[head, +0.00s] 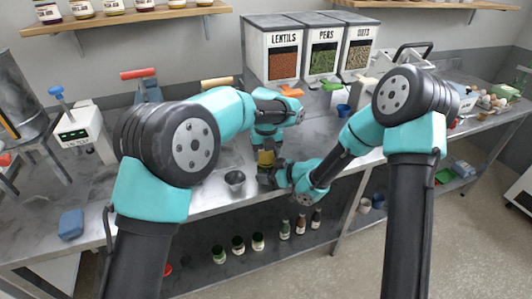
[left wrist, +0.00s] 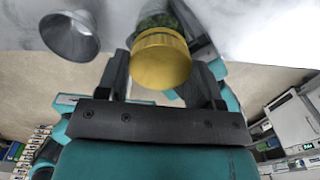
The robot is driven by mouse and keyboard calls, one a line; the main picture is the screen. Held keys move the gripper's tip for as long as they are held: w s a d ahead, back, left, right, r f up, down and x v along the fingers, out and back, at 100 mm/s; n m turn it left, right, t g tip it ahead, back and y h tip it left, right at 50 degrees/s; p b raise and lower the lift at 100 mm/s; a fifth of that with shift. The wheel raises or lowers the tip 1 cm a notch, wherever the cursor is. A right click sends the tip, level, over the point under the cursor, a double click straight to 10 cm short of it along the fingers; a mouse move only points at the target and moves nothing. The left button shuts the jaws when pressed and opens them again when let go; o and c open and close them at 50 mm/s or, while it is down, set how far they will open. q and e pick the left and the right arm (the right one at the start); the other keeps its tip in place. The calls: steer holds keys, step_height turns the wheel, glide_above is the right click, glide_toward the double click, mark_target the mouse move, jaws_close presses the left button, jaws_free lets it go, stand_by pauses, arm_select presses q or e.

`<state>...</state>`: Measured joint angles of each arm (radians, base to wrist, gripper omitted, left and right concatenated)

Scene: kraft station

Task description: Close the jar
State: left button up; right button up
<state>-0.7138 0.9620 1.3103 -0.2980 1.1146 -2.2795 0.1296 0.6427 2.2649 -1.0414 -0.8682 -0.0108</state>
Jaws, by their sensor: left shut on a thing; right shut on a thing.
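The yellow lid (head: 266,157) is at the front middle of the bench in the head view. It shows large in the left wrist view (left wrist: 160,60), between the two fingers of my left gripper (left wrist: 160,82), which is shut on it from above. The glass jar (left wrist: 160,18) with green contents is directly below the lid, in line with it. Whether the lid is fully seated cannot be told. My right gripper (head: 270,176) comes in from the right, low down, and is shut on the jar. The fingers hide most of the jar in the head view.
Bins (head: 285,40) stand behind. A blue block (head: 71,223) lies far left.

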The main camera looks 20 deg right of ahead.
arm_select(q)
steer(key=shift+s+f, duration=0.2)
steer(key=shift+f, duration=0.45)
steer(key=shift+s+f, duration=0.2)
steer(key=shift+f, duration=0.4)
steer(key=o, duration=0.6)
steer(key=shift+c, duration=0.2)
steer(key=shift+d+r, duration=0.1)
steer(key=shift+r, duration=2.1)
steer(key=shift+c, duration=0.3)
steer(key=shift+w+r, duration=0.1)
steer(key=shift+w, duration=0.05)
steer(key=c, duration=0.9)
steer(key=shift+r, duration=0.1)
